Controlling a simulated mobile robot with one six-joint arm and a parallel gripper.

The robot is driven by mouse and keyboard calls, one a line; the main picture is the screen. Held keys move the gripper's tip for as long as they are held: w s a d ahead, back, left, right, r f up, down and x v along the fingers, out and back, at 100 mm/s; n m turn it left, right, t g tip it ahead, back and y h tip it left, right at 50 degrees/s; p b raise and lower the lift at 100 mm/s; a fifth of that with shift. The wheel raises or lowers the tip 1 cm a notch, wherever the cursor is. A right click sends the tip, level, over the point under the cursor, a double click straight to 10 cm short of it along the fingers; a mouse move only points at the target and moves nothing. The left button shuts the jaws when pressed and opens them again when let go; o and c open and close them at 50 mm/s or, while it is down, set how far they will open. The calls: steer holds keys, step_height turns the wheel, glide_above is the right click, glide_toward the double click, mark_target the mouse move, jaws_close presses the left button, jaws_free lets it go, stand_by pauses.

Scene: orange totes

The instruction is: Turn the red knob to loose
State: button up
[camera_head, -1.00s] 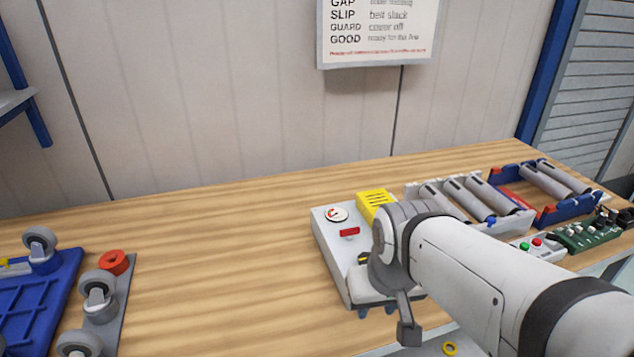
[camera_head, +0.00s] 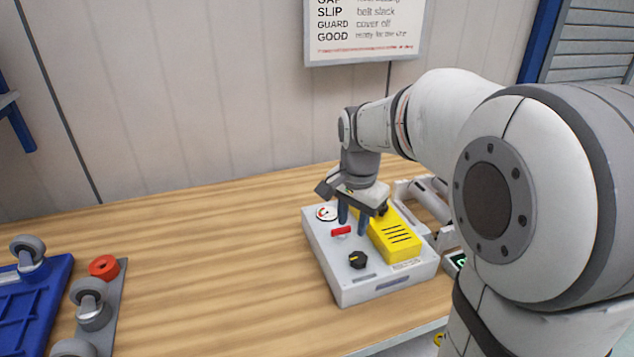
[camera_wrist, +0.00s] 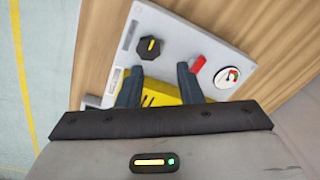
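The red knob (camera_head: 341,231) is a small red bar on a light grey box (camera_head: 355,291). It lies between a round gauge (camera_head: 327,213) and a black knob (camera_head: 357,259). My gripper (camera_head: 352,224) points down over the box, with its fingers apart and nothing seen between them. In the wrist view the red knob (camera_wrist: 198,64) is just beyond the right fingertip, outside the gap. The black knob (camera_wrist: 150,47) is beyond the left finger. Whether a finger touches the red knob, I cannot tell. No "loose" mark is readable.
A yellow slotted cover (camera_head: 398,240) stands on the box beside the knobs. A rack with grey rollers (camera_head: 432,199) is to the right, partly behind my arm. A blue tray (camera_head: 35,300) and casters are at the left. The table between is clear.

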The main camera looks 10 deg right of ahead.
mark_target(341, 228)
steer(key=w+f+m, duration=0.1)
steer(key=w+m, duration=0.1)
steer(key=w, duration=0.1)
steer(key=w+m, duration=0.2)
steer(key=w, duration=0.1)
steer(key=w+f+m+g, duration=0.1)
steer(key=w, duration=0.3)
steer(key=shift+d+f+m+p, duration=0.15)
steer(key=shift+f+m+p, duration=0.2)
steer(key=shift+m+p, duration=0.05)
steer(key=shift+w+f, duration=0.1)
steer(key=shift+f, duration=0.15)
step_height(341, 228, down, 7)
steer(key=shift+f+p, duration=0.15)
steer(key=shift+p, duration=0.15)
steer(key=shift+c, duration=0.5)
jaws_close()
